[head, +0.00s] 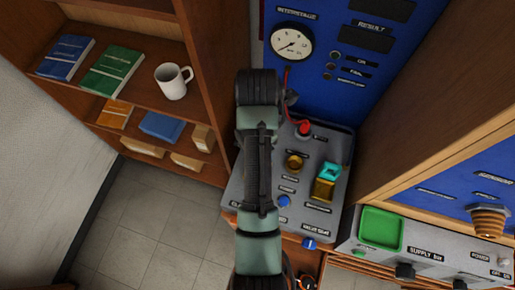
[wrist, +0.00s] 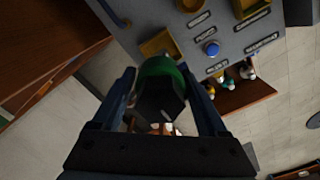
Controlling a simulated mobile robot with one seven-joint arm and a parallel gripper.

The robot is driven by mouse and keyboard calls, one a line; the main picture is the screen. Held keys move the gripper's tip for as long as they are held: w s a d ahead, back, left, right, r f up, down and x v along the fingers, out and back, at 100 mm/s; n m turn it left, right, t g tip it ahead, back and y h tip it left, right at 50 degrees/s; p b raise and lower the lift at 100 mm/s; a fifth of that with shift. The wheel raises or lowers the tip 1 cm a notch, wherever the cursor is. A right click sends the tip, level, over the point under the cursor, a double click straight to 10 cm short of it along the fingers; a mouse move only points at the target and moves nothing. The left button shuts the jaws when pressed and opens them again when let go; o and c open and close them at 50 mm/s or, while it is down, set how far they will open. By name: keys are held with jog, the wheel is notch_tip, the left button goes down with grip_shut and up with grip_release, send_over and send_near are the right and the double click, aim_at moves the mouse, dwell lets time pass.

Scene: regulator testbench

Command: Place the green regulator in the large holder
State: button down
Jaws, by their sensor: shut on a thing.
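The green regulator (wrist: 162,72) has a green band and a dark body, and sits between the two fingers of my gripper (wrist: 160,88) in the wrist view. The gripper is shut on it. Just beyond it, a gold holder (wrist: 158,43) shows on the grey bench panel; the regulator partly overlaps it in the picture. I cannot tell the height between them, nor read which label marks the large holder. In the head view my arm hides the gripper, the regulator and the left part of the panel.
Smaller gold holders (head: 294,163) and a square one (head: 323,192) beside a teal piece (head: 330,171) are on the panel. A blue knob (wrist: 211,48) and a red-topped fitting (head: 304,129) stick up. A bookshelf with a mug (head: 173,81) stands left; a supply bin (head: 381,229) is right.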

jog(key=f, duration=0.1)
jog(key=f+p, duration=0.1)
jog(key=f, duration=0.2)
jog(key=shift+s+f, duration=0.3)
jog(key=shift+s, duration=0.05)
jog(key=shift+w+f+p, duration=0.15)
jog(key=shift+f+p, duration=0.35)
jog(key=shift+f, duration=1.95)
jog(key=shift+f, duration=0.2)
grip_release()
jog(key=shift+r, duration=0.1)
notch_tip(320, 180, up, 12)
jog(key=shift+r, duration=0.1)
